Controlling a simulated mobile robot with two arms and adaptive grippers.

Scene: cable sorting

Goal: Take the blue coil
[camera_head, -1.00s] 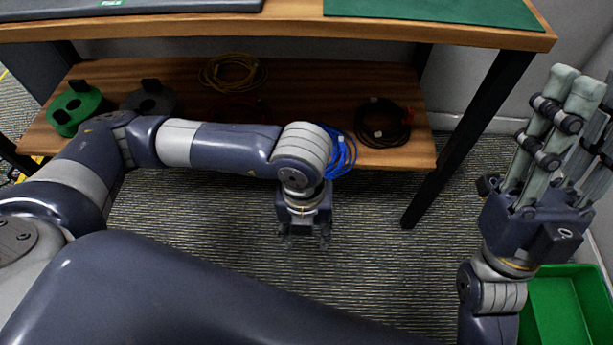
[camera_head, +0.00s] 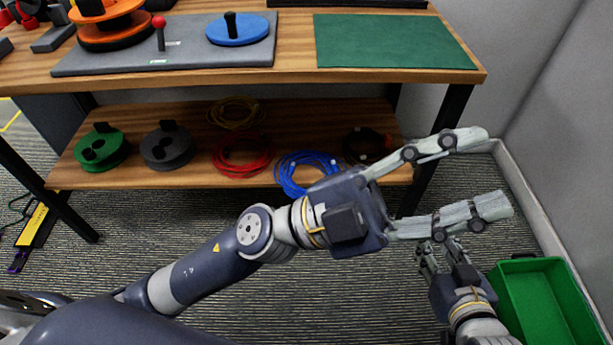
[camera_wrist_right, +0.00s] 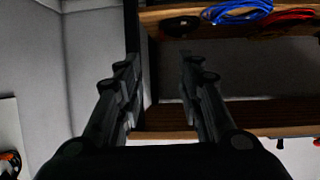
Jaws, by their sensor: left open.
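The blue coil (camera_head: 284,170) lies on the lower shelf near its front edge, right of the red coil. My left gripper (camera_head: 495,170) is open and empty, its long fingers pointing right, past the shelf's right end. Its wrist and palm hide the lower right part of the blue coil. My right gripper (camera_head: 437,248) is low at the right, below the left gripper's fingers and left of the green bin. In the right wrist view its fingers (camera_wrist_right: 159,60) are apart with nothing between them. The blue coil (camera_wrist_right: 240,11) shows there at the top right, clear of the fingers.
On the lower shelf (camera_head: 215,188) are a red coil (camera_head: 241,170), a yellow coil (camera_head: 236,127), a black coil (camera_head: 362,146), a green spool (camera_head: 100,150) and a grey spool (camera_head: 167,148). A green bin (camera_head: 545,262) stands on the floor at right. A table leg (camera_head: 447,115) is near my left gripper.

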